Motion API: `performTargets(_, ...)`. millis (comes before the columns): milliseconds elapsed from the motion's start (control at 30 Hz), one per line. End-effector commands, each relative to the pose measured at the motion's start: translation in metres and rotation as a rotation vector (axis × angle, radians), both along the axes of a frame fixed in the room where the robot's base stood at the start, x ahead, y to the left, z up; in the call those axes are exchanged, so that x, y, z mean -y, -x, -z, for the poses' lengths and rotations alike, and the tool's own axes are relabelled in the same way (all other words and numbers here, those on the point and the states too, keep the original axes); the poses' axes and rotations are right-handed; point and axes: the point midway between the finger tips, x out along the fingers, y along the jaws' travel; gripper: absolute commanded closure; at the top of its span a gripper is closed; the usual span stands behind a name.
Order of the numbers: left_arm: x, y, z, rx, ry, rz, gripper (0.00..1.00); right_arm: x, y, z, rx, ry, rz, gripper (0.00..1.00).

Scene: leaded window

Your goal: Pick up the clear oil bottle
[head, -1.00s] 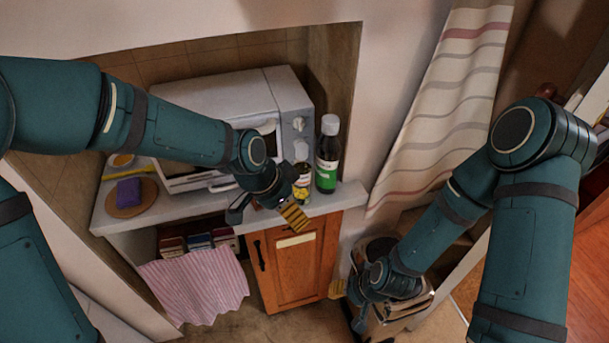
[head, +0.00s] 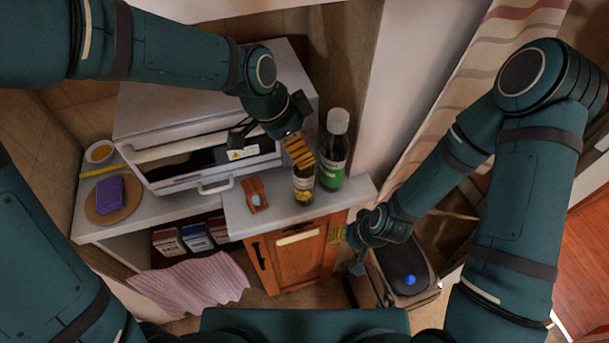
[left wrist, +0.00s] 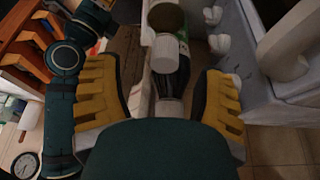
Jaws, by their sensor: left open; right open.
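The oil bottle (head: 303,187), small with a yellow label, stands upright on the counter, its top hidden behind a yellow finger of my left gripper (head: 270,143). The left gripper is open above the counter, in front of the microwave. In the left wrist view a white-capped bottle (left wrist: 167,55) shows between the spread yellow fingers of the left gripper (left wrist: 161,95), with no visible contact. My right gripper (head: 348,251) is open and empty, low beside the cabinet at the right.
A dark bottle with a green label (head: 334,150) stands close behind the oil bottle. A white microwave (head: 205,150) is to the left. A brown wooden item (head: 256,194) sits on the counter's front. A purple sponge (head: 110,194) and a bin (head: 403,263) flank the scene.

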Motion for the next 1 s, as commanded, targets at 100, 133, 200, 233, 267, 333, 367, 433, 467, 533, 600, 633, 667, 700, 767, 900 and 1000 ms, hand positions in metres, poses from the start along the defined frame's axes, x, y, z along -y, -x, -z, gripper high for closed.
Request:
performTargets(100,0.006,-0.003,0.016,-0.005,-0.003,0.002,0.31,0.000,0.000,0.000,0.000,0.000,0.000,0.53)
performTargets(133,0.008,-0.004,0.021,-0.006,-0.002,0.001,0.31,0.000,0.000,0.000,0.000,0.000,0.000,0.53)
performTargets(200,0.012,-0.005,0.030,-0.005,-0.002,0.001,0.31,0.000,0.000,0.000,0.000,0.000,0.000,0.53)
performTargets(233,0.013,-0.006,0.033,-0.005,-0.002,0.001,0.31,0.000,0.000,0.001,0.000,0.000,0.000,0.53)
performTargets(267,0.014,-0.007,0.036,-0.004,-0.001,0.000,0.31,0.000,0.000,0.001,0.000,0.000,0.000,0.53)
performTargets(333,0.016,-0.007,0.042,-0.004,-0.002,-0.001,0.31,0.000,0.000,0.001,0.000,0.000,0.000,0.53)
performTargets(367,0.016,-0.008,0.043,-0.003,-0.001,-0.001,0.31,0.000,0.000,0.001,0.000,0.000,0.000,0.53)
performTargets(433,0.017,-0.008,0.044,-0.001,-0.001,-0.002,0.31,0.000,0.000,0.001,0.001,0.000,0.000,0.53)
performTargets(467,0.017,-0.008,0.044,-0.001,-0.001,-0.002,0.31,0.000,0.000,0.001,0.001,0.000,0.000,0.53)
performTargets(533,0.017,-0.008,0.044,-0.001,0.000,-0.002,0.31,0.000,0.000,0.001,0.001,0.000,0.000,0.53)
performTargets(600,0.017,-0.008,0.044,0.000,0.000,-0.001,0.31,0.000,0.000,0.001,0.001,0.000,0.000,0.53)
performTargets(633,0.017,-0.008,0.044,0.000,0.000,-0.001,0.29,0.000,0.000,0.001,0.001,0.000,0.000,0.53)
performTargets(667,0.017,-0.008,0.044,0.000,0.000,-0.001,0.40,0.000,0.000,0.001,0.001,0.000,0.000,0.53)
performTargets(700,0.017,-0.008,0.044,0.000,0.000,-0.001,0.54,0.000,0.000,0.001,0.001,0.000,0.000,0.53)
performTargets(767,0.017,-0.008,0.044,-0.001,-0.001,-0.001,0.75,0.000,0.000,0.001,0.001,0.000,0.000,0.53)
performTargets(900,0.017,-0.008,0.044,-0.001,-0.001,-0.001,1.00,0.000,0.000,0.001,0.001,0.000,0.000,0.53)
performTargets(1000,0.017,-0.008,0.044,-0.002,-0.001,-0.001,1.00,0.000,0.000,0.001,0.001,0.000,0.000,0.53)
